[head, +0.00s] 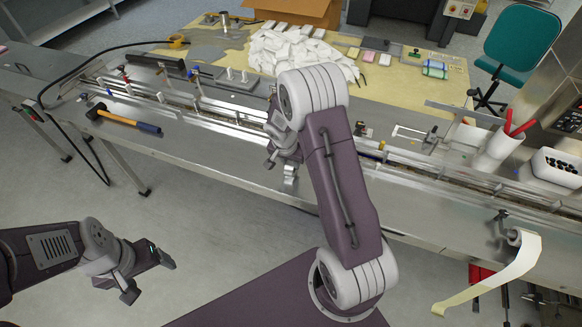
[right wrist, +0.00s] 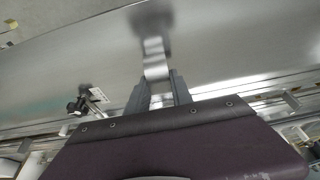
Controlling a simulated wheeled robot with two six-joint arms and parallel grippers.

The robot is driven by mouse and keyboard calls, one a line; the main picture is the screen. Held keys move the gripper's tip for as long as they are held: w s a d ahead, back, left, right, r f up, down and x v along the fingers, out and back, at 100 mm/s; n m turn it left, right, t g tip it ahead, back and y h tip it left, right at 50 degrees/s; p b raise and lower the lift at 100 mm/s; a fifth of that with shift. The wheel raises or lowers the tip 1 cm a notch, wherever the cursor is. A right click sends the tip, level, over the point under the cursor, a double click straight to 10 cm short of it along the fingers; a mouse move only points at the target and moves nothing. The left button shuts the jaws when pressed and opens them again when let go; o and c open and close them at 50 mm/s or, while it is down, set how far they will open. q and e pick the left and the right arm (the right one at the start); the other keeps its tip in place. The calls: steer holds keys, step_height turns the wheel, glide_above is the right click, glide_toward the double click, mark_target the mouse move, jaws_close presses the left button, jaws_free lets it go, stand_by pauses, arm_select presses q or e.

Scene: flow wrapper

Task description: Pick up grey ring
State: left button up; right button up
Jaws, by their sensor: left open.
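A silvery-grey curved piece (right wrist: 155,58), possibly the grey ring, is at the fingertips of my right gripper (right wrist: 158,84) in the right wrist view, over the steel table. Its lower end lies between the two spaced fingers; I cannot tell whether they touch it. In the head view a grey piece (head: 290,172) shows just below my right gripper (head: 279,160), near the table's front edge; the forearm hides part of this area. My left gripper (head: 150,278) is open and empty over the floor at lower left.
A hammer (head: 122,119) lies on the steel table (head: 200,155) left of my right arm. A guide rail runs along the table. A white cup (head: 496,150) with red-handled tools and a white bin (head: 553,172) stand at right. A paper strip (head: 500,268) hangs off the front.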

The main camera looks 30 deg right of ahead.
jaws_close()
steer(key=shift+r, duration=0.2)
step_height(320, 180, up, 4)
steer(key=shift+w+d, duration=0.1)
steer(key=s+d+r, duration=0.4)
steer(key=d+r, duration=0.2)
steer(key=d, duration=0.4)
steer(key=shift+s+d+r, duration=0.3)
